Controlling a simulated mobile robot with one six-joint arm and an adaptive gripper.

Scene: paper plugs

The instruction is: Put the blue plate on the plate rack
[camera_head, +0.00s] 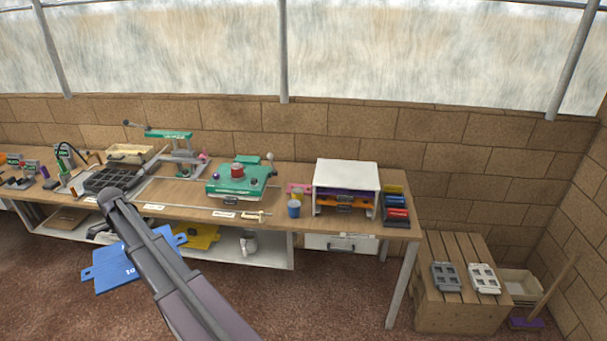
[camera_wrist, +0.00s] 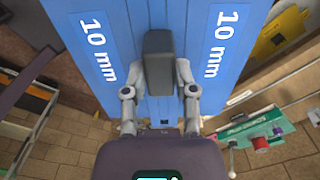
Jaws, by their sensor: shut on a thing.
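The blue plate (camera_head: 118,268) is a flat sheet held in the air in front of the bench at the left, partly hidden behind my arm in the head view. In the wrist view the blue plate (camera_wrist: 215,75) fills the upper middle and carries two "10 mm" labels. My gripper (camera_wrist: 160,92) is shut on it, with a dark grey block between the fingers. In the head view my arm hides the grip. A white open-fronted rack (camera_head: 346,176) stands on the bench right of centre, with purple and orange flat pieces inside. I cannot tell for certain whether it is the plate rack.
A yellow plate (camera_head: 202,237) lies on the low shelf under the bench (camera_head: 175,207). A green machine (camera_head: 240,182), a blue cup (camera_head: 294,208) and a tray of coloured blocks (camera_head: 396,208) stand on top. A wooden crate (camera_head: 460,305) stands at right. The front floor is clear.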

